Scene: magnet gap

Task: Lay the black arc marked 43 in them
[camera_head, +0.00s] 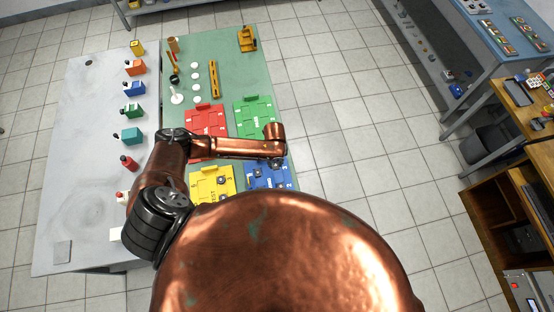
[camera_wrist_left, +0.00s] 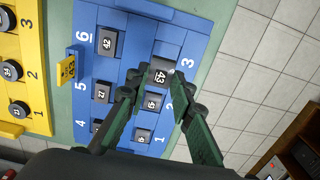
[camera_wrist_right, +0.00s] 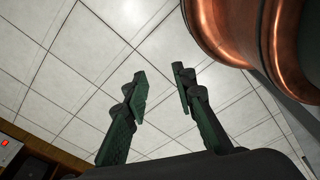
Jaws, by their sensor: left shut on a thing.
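The black arc marked 43 (camera_wrist_left: 160,72) is between the fingertips of my left gripper (camera_wrist_left: 158,82) in the left wrist view. My left gripper is shut on it, over the blue board (camera_wrist_left: 200,32) beside the number 3. I cannot tell whether the arc touches the board. Other black pieces sit in the board, including one marked 42 (camera_wrist_left: 107,42) by the 6. In the head view my left arm partly covers the blue board (camera_head: 287,184). My right gripper (camera_wrist_right: 160,78) is open and empty in the right wrist view, with floor tiles behind it.
A yellow board (camera_head: 212,187) lies left of the blue one, with red (camera_head: 205,119) and green (camera_head: 254,117) boards behind. A yellow tag (camera_wrist_left: 66,71) stands at the blue board's edge. Several coloured blocks line the grey table (camera_head: 90,150). Open floor lies to the right.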

